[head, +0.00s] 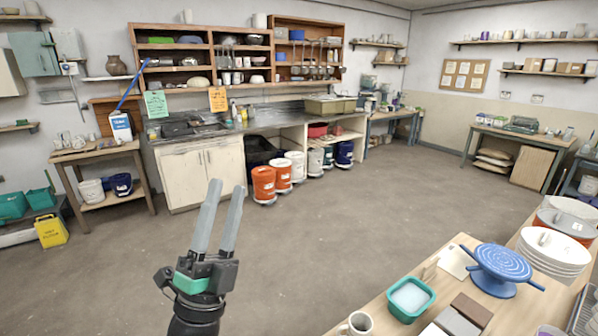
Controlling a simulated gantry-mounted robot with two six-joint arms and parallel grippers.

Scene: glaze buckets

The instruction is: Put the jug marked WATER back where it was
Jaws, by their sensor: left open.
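I cannot make out a jug marked WATER in the head view. A white container with blue markings (121,127) stands on the small wooden table (95,152) at the left, but its lettering is too small to read. A white cup or jug (357,324) is partly cut off at the bottom edge, on the near worktable (385,318), with no readable marking. My left gripper (226,188) points up over the open floor, its two grey fingers apart with nothing between them. It is left of the near worktable and apart from everything. My right gripper is not in view.
Orange buckets (264,184) stand on the floor by the sink cabinet (203,172). The grey floor in the middle is clear.

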